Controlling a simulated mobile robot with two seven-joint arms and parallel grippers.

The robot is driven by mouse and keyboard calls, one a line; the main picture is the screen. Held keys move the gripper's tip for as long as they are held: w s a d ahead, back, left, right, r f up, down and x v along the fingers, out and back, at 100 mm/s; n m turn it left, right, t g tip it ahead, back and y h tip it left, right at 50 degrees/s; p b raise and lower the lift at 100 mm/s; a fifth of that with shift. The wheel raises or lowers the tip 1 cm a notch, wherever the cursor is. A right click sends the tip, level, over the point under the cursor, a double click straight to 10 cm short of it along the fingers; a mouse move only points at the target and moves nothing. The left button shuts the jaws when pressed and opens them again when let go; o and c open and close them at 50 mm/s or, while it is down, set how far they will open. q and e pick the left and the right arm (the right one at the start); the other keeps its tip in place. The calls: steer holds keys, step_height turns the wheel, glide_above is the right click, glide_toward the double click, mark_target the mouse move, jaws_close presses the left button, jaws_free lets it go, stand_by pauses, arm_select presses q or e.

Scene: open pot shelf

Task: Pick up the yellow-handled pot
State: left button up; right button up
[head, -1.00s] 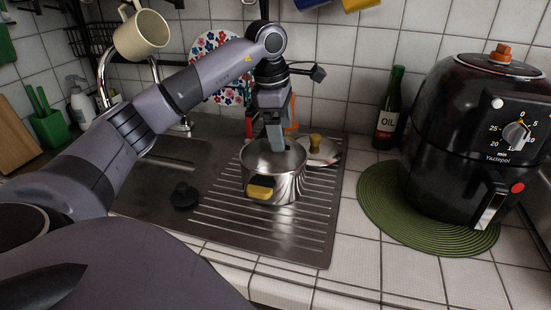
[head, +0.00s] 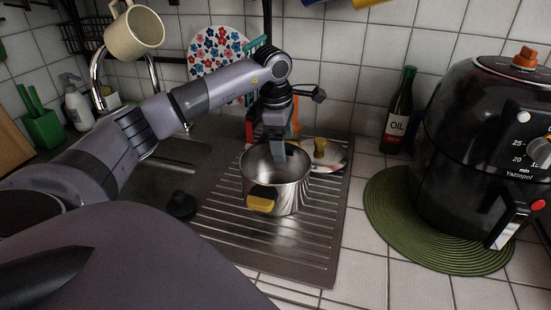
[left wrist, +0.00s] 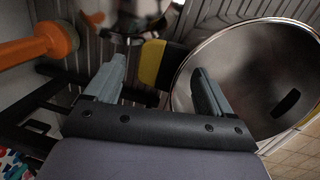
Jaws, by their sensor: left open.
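The steel pot (head: 288,196) stands on the ribbed drainboard, upright and open at the top. One yellow handle (head: 260,204) faces me in the head view. My left gripper (head: 278,150) points down at the pot's far rim, with a finger showing inside the rim. In the left wrist view my left gripper (left wrist: 158,72) is open, with one finger over the pot's inside (left wrist: 245,75) and the other outside it. A yellow and black handle (left wrist: 152,62) shows between the fingers. I cannot tell whether they touch it. My right gripper is out of view.
A lid with a yellow knob (head: 320,149) lies behind the pot on the right. An oil bottle (head: 398,112) and a black air fryer (head: 495,150) on a green mat (head: 385,225) stand further right. A black plug (head: 181,201) lies left of the pot.

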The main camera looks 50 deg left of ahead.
arm_select(q)
steer(key=shift+f, duration=0.25)
steer(key=c, duration=1.4)
jaws_close()
steer(key=shift+r, duration=0.1)
